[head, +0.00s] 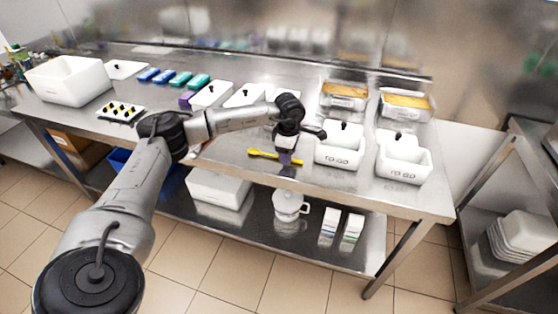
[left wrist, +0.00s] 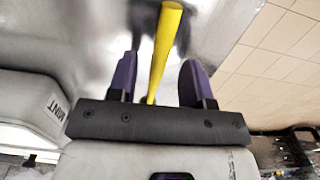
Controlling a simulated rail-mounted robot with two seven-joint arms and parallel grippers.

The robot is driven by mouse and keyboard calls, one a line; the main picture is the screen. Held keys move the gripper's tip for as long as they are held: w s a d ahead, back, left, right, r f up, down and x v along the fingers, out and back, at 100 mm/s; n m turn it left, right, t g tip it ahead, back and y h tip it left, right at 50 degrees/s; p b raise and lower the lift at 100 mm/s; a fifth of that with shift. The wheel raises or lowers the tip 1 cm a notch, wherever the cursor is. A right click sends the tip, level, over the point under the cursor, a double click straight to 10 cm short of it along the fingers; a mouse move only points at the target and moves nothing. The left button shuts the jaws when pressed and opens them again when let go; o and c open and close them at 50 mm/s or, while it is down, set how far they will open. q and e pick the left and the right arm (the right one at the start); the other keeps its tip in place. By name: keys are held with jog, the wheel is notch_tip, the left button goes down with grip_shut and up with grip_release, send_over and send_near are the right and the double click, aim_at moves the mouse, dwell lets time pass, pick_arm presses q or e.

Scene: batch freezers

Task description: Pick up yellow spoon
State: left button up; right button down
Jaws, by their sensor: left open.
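The yellow spoon (head: 264,154) lies on the steel table near its front edge, left of the white TO GO tubs. My left gripper (head: 286,158) is above the spoon's right part, pointing down. In the left wrist view, the yellow spoon (left wrist: 164,45) runs lengthwise between the two purple fingers of my left gripper (left wrist: 158,80). The fingers are open, with a gap on each side of the spoon. The spoon's near end is hidden behind the gripper's dark bar. My right gripper is not in view.
White TO GO tubs (head: 338,153) stand close right of the gripper. Lidded white tubs (head: 211,94) and blue and teal items (head: 173,77) sit farther back. A large white bin (head: 68,82) is at the far left. The table's front strip left of the spoon looks clear.

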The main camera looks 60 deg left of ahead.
pick_arm(q)
jog(key=shift+f, duration=0.55)
jog(key=shift+c, duration=0.2)
grip_shut()
